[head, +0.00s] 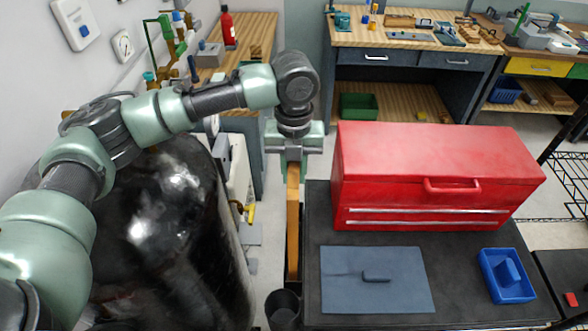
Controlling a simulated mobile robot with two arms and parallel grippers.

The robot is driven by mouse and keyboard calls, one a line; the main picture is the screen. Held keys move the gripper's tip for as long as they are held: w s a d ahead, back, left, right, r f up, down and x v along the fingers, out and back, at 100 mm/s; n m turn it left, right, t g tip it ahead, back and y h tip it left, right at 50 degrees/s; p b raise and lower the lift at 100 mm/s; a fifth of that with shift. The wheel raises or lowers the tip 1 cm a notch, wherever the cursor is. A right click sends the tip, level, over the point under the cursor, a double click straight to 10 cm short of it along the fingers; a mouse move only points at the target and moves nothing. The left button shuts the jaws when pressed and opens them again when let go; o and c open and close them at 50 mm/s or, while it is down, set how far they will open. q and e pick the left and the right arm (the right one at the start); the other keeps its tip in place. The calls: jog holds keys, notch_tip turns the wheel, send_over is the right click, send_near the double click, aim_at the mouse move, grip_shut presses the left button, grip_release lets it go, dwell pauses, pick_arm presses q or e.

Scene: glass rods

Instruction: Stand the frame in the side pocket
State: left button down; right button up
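The frame (293,225) shows as a narrow, upright orange-brown strip, seen nearly edge-on, with a dark edge along its right side. My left gripper (291,163) is at its top end, pointing down, and appears shut on it; the fingertips are hard to make out. The frame hangs along the left side of the dark cart. A dark round-mouthed holder (284,306), which looks like the side pocket, is at the cart's left side, below the frame in the picture. I cannot tell whether the frame's lower end is inside it. My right gripper is not in view.
A red toolbox (430,170) stands on the dark cart top (460,290). A blue-grey panel with a handle (340,285) and a blue tray (489,285) lie in front of it. A large glossy black cylinder (160,245) stands at left. Workbenches (420,40) line the back.

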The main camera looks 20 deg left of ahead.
pick_arm(q)
jog(key=c, duration=1.3)
grip_release()
jog(key=shift+f, duration=0.15)
jog(key=shift+o, duration=0.2)
jog(key=shift+r, duration=0.25)
jog(key=shift+r+b, duration=0.3)
jog(key=shift+b, duration=0.05)
notch_tip(320, 180, up, 11)
jog(key=b, duration=0.3)
jog(key=shift+d+f+b, duration=0.1)
jog(key=shift+f+b, duration=0.1)
jog(key=shift+b, duration=0.1)
jog(key=shift+r, duration=0.4)
